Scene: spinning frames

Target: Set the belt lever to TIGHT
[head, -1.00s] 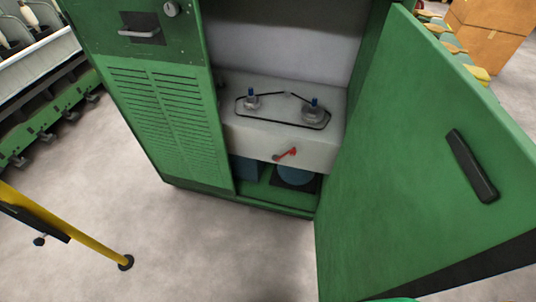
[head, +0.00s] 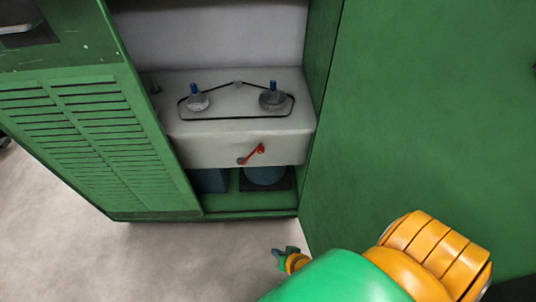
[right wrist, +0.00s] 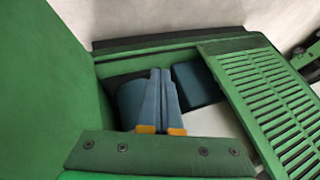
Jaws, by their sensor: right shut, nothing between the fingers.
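The belt lever (head: 252,154) is a small red handle on the front face of the pale block in the open green cabinet. It slants from a dark pivot at its lower left up to the right. I cannot read any TIGHT mark. The black belt (head: 237,116) loops around two pulleys with blue tops (head: 196,100) on the block. My right gripper (head: 279,254) is low in front of the cabinet, below the lever and apart from it. In the right wrist view its fingers (right wrist: 161,74) are together and empty; the lever does not show there. My left gripper is out of view.
The open green door (head: 435,120) stands close on the right of my right arm. A louvred green panel (head: 85,130) is on the left. A blue round object (head: 265,175) and a dark blue box (head: 208,181) sit under the block. Floor (head: 190,262) in front is clear.

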